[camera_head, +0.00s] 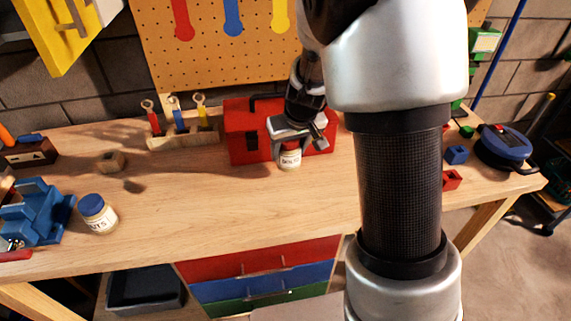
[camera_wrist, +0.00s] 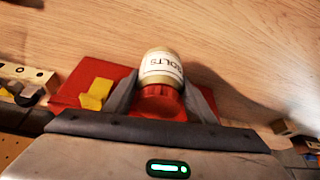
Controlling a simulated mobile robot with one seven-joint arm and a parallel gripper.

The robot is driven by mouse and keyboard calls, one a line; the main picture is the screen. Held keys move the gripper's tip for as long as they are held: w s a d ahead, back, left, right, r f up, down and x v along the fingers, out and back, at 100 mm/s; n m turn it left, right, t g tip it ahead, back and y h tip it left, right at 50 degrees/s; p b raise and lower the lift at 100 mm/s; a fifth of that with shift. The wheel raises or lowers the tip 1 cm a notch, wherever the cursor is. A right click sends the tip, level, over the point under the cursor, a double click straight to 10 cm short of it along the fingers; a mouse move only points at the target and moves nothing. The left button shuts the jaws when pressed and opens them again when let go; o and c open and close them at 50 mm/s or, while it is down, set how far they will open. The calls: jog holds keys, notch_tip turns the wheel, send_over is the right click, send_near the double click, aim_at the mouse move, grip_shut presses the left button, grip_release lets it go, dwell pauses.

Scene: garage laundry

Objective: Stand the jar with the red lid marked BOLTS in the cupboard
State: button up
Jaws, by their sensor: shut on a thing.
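The jar marked BOLTS (camera_head: 290,160) is in front of the red toolbox at the back of the workbench. Its red lid (camera_wrist: 160,103) and upside-down label show in the wrist view. My gripper (camera_head: 291,147) reaches down from above and is shut on the jar, one finger on each side of the lid. The jar looks upright; I cannot tell whether its base touches the bench. Part of a yellow cupboard (camera_head: 58,32) with a handle shows at the top left of the head view; its inside is not clearly visible.
A red toolbox (camera_head: 240,130) stands right behind the jar. A wrench rack (camera_head: 183,138) is left of it. A blue-lidded NUTS jar (camera_head: 98,214) and blue vise (camera_head: 35,212) stand at the left. The bench (camera_head: 200,200) is clear in the middle. A pegboard (camera_head: 220,60) rises behind.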

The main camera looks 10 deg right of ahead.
aim_at(289, 161)
jog(key=shift+f+b, duration=0.5)
jog(key=shift+f, duration=1.55)
jog(key=shift+f, duration=0.1)
jog(key=o, duration=0.9)
jog(key=shift+f, duration=0.15)
jog(key=shift+c, duration=0.2)
jog(key=o, duration=0.4)
